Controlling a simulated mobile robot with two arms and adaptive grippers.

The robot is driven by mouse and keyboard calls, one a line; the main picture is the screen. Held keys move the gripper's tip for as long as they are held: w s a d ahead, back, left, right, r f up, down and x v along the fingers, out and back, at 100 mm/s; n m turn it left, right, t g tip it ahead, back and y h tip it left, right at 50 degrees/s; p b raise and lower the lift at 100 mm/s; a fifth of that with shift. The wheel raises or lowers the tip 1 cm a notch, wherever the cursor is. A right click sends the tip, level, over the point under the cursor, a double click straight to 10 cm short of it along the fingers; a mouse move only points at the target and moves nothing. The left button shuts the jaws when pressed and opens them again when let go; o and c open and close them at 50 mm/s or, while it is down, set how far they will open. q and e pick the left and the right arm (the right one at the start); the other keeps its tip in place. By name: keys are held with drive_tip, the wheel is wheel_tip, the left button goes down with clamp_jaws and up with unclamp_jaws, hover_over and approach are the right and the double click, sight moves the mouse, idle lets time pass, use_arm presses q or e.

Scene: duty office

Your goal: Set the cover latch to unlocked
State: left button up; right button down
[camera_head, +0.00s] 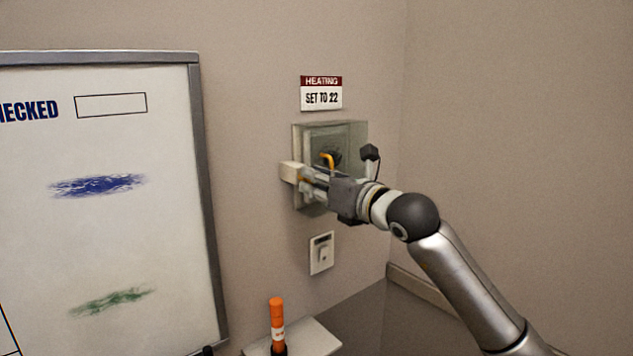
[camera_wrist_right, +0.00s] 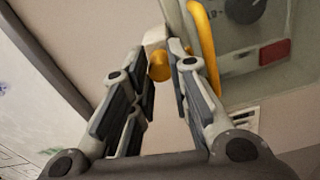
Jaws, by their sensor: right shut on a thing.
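A thermostat box with a clear cover (camera_head: 345,130) is fixed to the wall. A yellow handle (camera_head: 327,158) is on its front; it also shows in the right wrist view (camera_wrist_right: 205,45). A cream latch block (camera_head: 289,171) sits at the box's left edge. In the right wrist view the latch shows with a round brass knob (camera_wrist_right: 159,66). My right gripper (camera_head: 304,179) reaches in from the right across the lower box, its fingertips on either side of the latch, shut on it. The fingers partly hide the latch; its lock position cannot be told. My left gripper is not in view.
A sign (camera_head: 321,93) is above the box and a wall switch (camera_head: 321,253) below it. A framed whiteboard (camera_head: 130,235) hangs at the left. The wall corner is close on the right.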

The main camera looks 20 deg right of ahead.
drive_tip(key=n+b, duration=0.5)
drive_tip(key=b, duration=0.1)
drive_tip(key=shift+f, duration=0.2)
drive_tip(key=n+b, duration=0.6)
drive_tip(key=n, duration=0.6)
drive_tip(key=shift+r+n, duration=0.15)
drive_tip(key=shift+n, duration=0.25)
idle(0.4)
drive_tip(key=c, duration=1.6)
unclamp_jaws()
drive_tip(key=shift+a, duration=0.1)
